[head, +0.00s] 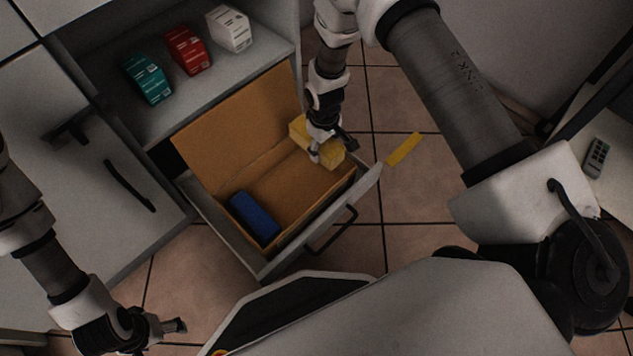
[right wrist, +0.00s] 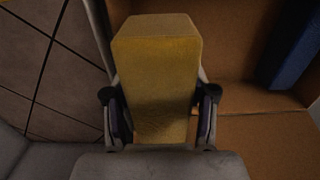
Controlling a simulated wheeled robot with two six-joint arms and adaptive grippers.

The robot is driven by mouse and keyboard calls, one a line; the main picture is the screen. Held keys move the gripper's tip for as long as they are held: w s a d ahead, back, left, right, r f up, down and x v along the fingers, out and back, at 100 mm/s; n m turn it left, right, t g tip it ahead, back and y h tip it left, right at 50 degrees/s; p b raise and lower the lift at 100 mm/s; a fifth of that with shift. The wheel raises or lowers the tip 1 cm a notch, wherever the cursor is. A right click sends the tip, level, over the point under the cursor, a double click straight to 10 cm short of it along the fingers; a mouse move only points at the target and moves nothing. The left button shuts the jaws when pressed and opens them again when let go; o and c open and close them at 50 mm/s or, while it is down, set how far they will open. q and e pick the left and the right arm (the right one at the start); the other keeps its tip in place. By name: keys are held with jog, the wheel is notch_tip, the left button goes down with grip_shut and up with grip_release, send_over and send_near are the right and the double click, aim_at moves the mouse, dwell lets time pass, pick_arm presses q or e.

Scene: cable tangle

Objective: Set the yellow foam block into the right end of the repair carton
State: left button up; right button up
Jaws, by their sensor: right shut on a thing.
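The yellow foam block (head: 328,156) is held by my right gripper (head: 322,149) at the right end of the open cardboard repair carton (head: 228,112). In the right wrist view the block (right wrist: 158,75) stands between the two fingers of the right gripper (right wrist: 160,118), which press on its sides. I cannot tell whether the block touches the carton floor. The carton sits in a pulled-out drawer. A blue block (head: 254,215) lies in its left end, and also shows in the right wrist view (right wrist: 292,45). My left gripper (head: 170,327) is at the lower left, away from the carton; its finger gap is unclear.
A teal box (head: 148,79), a red box (head: 188,50) and a white box (head: 229,29) stand on the shelf behind the drawer (head: 318,222). A yellow strip (head: 404,149) is right of the drawer. A remote (head: 596,157) lies on a surface at far right.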

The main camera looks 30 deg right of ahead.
aim_at(323, 176)
notch_tip(323, 176, down, 12)
jog(key=b, duration=0.5)
jog(key=shift+d+r+b, duration=0.1)
jog(key=shift+b, duration=0.3)
jog(key=shift+r, duration=0.2)
jog(key=o, duration=0.6)
jog(key=shift+f, duration=0.15)
jog(key=shift+o, duration=0.2)
